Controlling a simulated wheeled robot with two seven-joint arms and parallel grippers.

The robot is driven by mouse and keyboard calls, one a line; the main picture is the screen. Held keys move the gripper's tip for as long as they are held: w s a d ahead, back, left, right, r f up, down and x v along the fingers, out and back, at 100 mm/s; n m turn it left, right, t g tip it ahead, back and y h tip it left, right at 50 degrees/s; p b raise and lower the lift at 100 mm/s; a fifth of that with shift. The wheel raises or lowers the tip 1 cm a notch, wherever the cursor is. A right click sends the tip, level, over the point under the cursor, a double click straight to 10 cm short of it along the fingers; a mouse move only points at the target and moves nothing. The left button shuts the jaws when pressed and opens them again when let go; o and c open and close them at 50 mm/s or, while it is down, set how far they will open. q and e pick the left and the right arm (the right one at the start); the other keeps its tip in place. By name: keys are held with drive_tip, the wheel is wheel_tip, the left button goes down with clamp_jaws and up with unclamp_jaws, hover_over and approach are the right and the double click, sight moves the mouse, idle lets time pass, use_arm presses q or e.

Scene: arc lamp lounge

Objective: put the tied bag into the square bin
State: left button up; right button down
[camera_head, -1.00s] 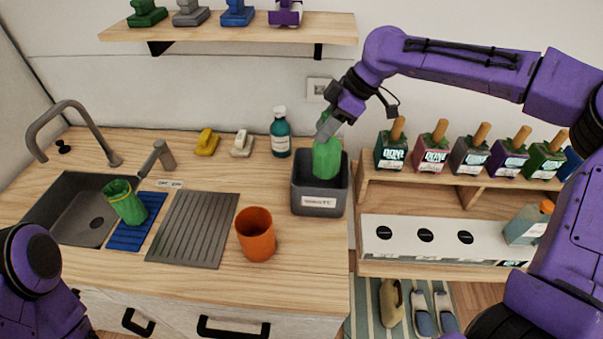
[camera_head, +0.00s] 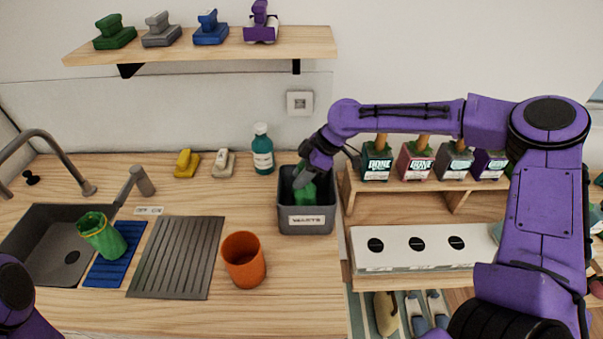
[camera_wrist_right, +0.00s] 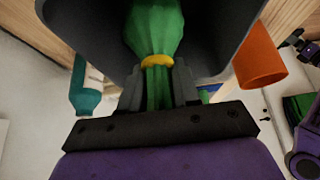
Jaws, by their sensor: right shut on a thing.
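The tied bag (camera_head: 305,194) is green and hangs down inside the dark grey square bin (camera_head: 306,220), which has a white label on its front. In the right wrist view the bag (camera_wrist_right: 155,30) has a yellow tie (camera_wrist_right: 157,61) around its neck. My right gripper (camera_head: 302,180) is shut on the bag's neck, at the bin's mouth; its fingers also show in the right wrist view (camera_wrist_right: 158,88). The bag's lower end is hidden by the bin's front wall. My left arm shows at the lower left, but its gripper is out of view.
An orange cup (camera_head: 243,262) stands left of the bin, and a teal bottle (camera_head: 262,152) stands behind it. A green container (camera_head: 102,236) rests on a blue mat beside the sink. The shelf unit (camera_head: 400,205) with boxes is to the right.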

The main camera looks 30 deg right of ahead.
drive_tip(key=shift+s+r, duration=0.1)
drive_tip(key=shift+s, duration=0.75)
drive_tip(key=shift+w+f, duration=0.15)
drive_tip(key=shift+f, duration=0.05)
drive_tip(key=c, duration=0.8)
unclamp_jaws()
drive_tip(key=shift+w+f, duration=0.3)
drive_tip(key=shift+w, duration=0.05)
drive_tip(key=shift+s+r, duration=0.2)
drive_tip(key=shift+s, duration=0.1)
drive_tip(key=shift+r, duration=0.3)
use_arm(q)
drive_tip(key=shift+s+f+b, duration=0.4)
drive_tip(key=shift+f+b, duration=0.3)
drive_tip(key=shift+b, duration=0.1)
use_arm(e)
drive_tip(key=v, duration=1.2)
drive_tip(key=shift+r, duration=0.25)
drive_tip(key=shift+f, duration=0.1)
